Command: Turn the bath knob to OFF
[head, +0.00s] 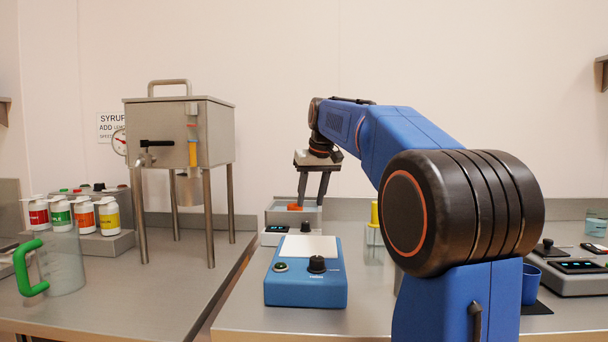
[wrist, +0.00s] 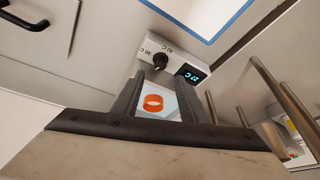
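The bath (head: 275,217) is a grey box at the back of the right bench, behind the blue device. Its light front panel (wrist: 147,43) in the wrist view carries the black bath knob (wrist: 160,62) and a lit display (wrist: 191,73) that seems to read 27 C. Small temperature marks show beside the knob; its exact pointer setting is too small to tell. My gripper (head: 311,203) is above the bath, pointing down. Its two fingers, also in the wrist view (wrist: 163,80), are apart and empty, with the knob in line between and beyond them. I cannot see contact.
A blue device (head: 306,287) with a white plate stands in front of the bath. An orange ring (wrist: 153,103) lies in the bath. A steel hopper (head: 180,135) on legs, bottles (head: 82,216) and a green-handled jug (head: 62,265) stand left.

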